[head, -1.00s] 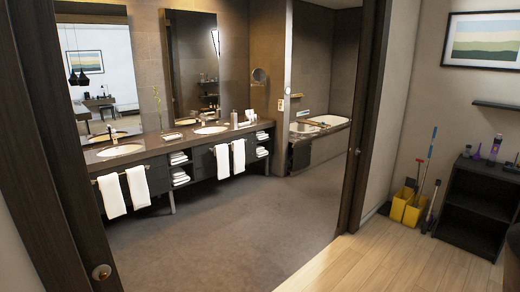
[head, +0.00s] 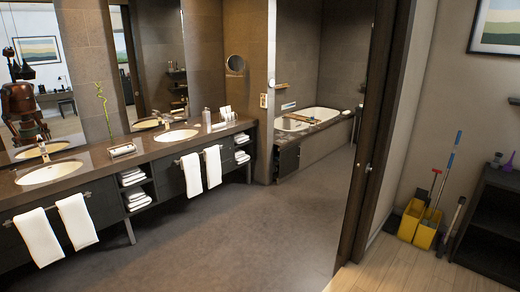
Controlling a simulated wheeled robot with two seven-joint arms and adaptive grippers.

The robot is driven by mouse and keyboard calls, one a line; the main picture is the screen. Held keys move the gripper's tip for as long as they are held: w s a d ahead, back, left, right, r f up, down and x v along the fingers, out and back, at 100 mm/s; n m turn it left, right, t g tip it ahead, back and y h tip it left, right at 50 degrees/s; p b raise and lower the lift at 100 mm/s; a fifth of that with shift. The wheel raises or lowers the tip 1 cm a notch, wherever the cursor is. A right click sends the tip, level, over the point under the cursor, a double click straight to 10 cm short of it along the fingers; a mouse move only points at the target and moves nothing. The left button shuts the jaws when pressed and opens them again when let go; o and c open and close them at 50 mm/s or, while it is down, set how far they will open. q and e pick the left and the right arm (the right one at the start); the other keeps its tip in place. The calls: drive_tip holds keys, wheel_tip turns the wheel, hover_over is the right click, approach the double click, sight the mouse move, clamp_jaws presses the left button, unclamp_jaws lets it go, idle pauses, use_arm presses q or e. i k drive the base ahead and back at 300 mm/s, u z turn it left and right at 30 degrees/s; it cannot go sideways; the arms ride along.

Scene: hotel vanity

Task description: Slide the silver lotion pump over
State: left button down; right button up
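A small upright silver-grey container (head: 207,116), which looks like the lotion pump, stands on the dark vanity counter (head: 92,158) behind the right end of the far sink (head: 178,136). It is too small for me to make out a pump head. Neither of my grippers is in this view, and nothing touches the container.
White items (head: 226,114) stand right of the container. A tissue-box-like holder (head: 122,149) and a green stem (head: 104,104) stand between the sinks. White towels (head: 77,220) hang in front. The grey floor (head: 215,240) is clear; a dark door frame (head: 378,130) stands right.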

sight(206, 115)
drive_tip(key=z, duration=0.1)
drive_tip(key=i, duration=2.55)
drive_tip(key=u, duration=0.2)
drive_tip(key=i, duration=2.65)
drive_tip(key=u, duration=0.2)
